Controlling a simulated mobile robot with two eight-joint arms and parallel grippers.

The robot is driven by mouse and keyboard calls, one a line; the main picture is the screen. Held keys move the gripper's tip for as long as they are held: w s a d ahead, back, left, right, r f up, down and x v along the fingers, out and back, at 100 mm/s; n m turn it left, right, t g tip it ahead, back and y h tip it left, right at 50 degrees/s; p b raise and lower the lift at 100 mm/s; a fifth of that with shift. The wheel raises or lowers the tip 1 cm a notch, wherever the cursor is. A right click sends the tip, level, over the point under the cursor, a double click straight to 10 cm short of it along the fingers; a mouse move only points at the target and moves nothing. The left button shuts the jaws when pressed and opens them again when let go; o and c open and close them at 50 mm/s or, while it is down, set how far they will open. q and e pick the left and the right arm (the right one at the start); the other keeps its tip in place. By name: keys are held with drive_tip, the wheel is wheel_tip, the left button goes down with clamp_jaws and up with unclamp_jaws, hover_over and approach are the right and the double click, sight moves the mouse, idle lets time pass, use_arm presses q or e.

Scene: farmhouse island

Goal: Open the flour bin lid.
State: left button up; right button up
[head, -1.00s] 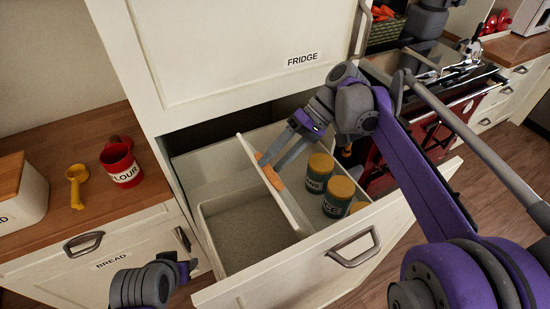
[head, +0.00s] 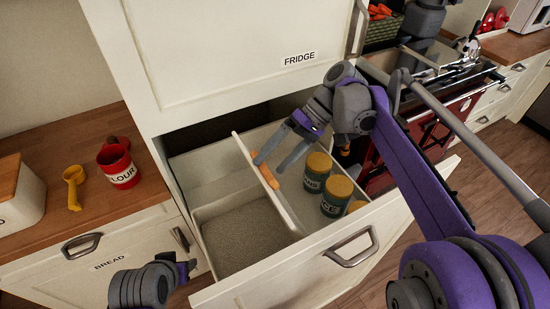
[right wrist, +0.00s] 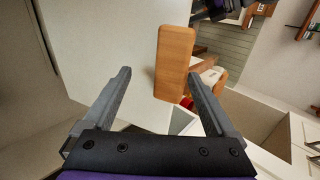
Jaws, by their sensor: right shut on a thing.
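The flour bin (head: 197,228) sits in the pulled-out drawer, with pale grainy contents showing. Its white lid (head: 285,208) stands raised on edge, tilted, between the bin and several jars. A wooden handle (head: 263,173) is on the lid. In the right wrist view, the handle (right wrist: 175,62) shows between the fingertips (right wrist: 160,75), close to the right finger; the exact contact is unclear. My left gripper (head: 182,268) is at the lower left, its fingers not clearly visible.
Green jars with yellow tops (head: 317,172) stand in the drawer right of the lid. The drawer front (head: 300,270) has a metal handle. A counter at left holds a red flour cup (head: 120,166) and yellow scoop (head: 74,185). The fridge (head: 220,50) is above.

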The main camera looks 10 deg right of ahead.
use_arm(q)
drive_tip(key=shift+w+r+p, duration=0.5)
drive_tip(key=shift+r+p, duration=0.05)
drive_tip(key=shift+r, duration=0.25)
drive_tip(key=shift+w+r+p, duration=0.5)
drive_tip(key=shift+r+p, duration=0.05)
drive_tip(key=shift+r, duration=0.25)
use_arm(e)
drive_tip(key=w+d+r, duration=0.2)
drive_tip(key=d, duration=0.3)
drive_tip(key=w+d+r, duration=0.2)
drive_tip(key=d, duration=0.4)
drive_tip(key=shift+r, duration=0.3)
use_arm(q)
drive_tip(key=shift+s+f+b, duration=0.6)
drive_tip(key=shift+f+b, duration=0.05)
drive_tip(key=shift+f, duration=0.35)
drive_tip(key=shift+s+f+b, duration=0.6)
drive_tip(key=shift+f+b, duration=0.05)
drive_tip(key=shift+f, duration=0.3)
use_arm(e)
drive_tip(key=v, duration=1)
drive_tip(key=shift+d+r, duration=0.2)
